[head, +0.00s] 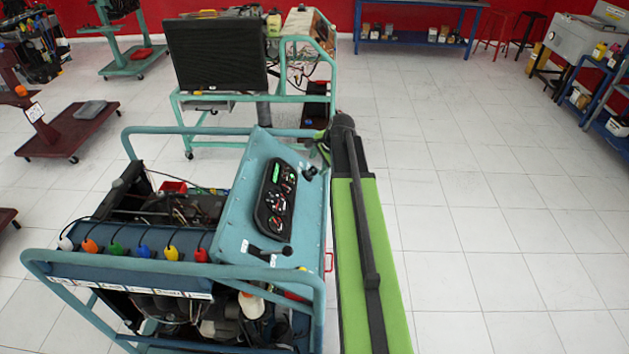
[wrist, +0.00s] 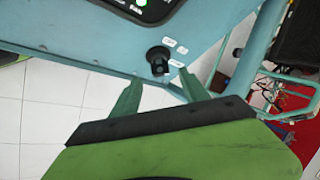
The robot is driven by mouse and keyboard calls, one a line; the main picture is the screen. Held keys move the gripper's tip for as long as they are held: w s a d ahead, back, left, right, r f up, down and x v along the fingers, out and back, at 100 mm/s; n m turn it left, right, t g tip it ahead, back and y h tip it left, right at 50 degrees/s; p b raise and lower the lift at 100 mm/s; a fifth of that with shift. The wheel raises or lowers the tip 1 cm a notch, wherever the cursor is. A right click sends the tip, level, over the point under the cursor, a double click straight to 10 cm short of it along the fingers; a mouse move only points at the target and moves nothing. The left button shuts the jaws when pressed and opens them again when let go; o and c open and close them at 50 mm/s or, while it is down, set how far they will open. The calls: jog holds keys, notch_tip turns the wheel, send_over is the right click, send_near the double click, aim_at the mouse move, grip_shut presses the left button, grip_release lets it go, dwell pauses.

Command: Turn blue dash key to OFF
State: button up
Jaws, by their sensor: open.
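The blue dash (head: 245,225) is the sloped blue panel on top of the engine trainer. The key (wrist: 158,59) is a black knob near the dash edge in the wrist view, with small white labels beside it. It also shows small in the head view (head: 309,173), close to my gripper (head: 321,152). I cannot read the labels or tell the key's setting. In the wrist view my gripper (wrist: 161,78) has its two green fingers apart, one on either side below the key. The key stands just beyond the fingertips, with nothing held.
A black gauge cluster (head: 275,200) with green lights sits beside the key on the dash. A teal tube frame (head: 175,280) surrounds the trainer. Another trainer with a dark panel (head: 215,52) stands behind. The tiled floor (head: 500,230) at right is clear.

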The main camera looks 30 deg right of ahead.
aim_at(314, 170)
jog(key=b+x, duration=0.3)
jog(key=x, duration=0.2)
jog(key=shift+w+f, duration=0.15)
jog(key=shift+f, duration=0.2)
jog(key=shift+r, duration=0.1)
grip_shut()
